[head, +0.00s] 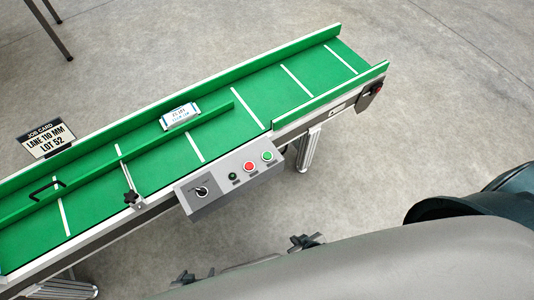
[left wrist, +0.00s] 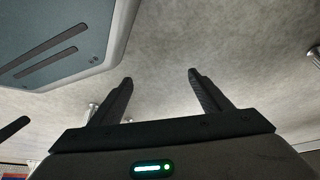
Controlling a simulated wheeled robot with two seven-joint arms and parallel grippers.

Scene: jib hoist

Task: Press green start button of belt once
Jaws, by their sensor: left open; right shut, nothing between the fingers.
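The green start button (head: 267,156) is at the right end of the grey control box (head: 222,181) on the near side of the green belt (head: 256,121). A red button (head: 249,167) sits just left of it. My left gripper (head: 197,276) is low in the head view, below the box and apart from it, partly hidden by my own body. It is open and empty in the left wrist view (left wrist: 160,85). My right gripper (head: 305,241) is shut and empty, below and right of the box, touching nothing visible.
The box also carries a black knob (head: 202,191) and a small dark green lamp (head: 233,177). A white labelled carton (head: 180,115) lies on the belt by a green guide rail. A job card (head: 47,140) stands at the far left edge. Floor between the box and my grippers looks clear.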

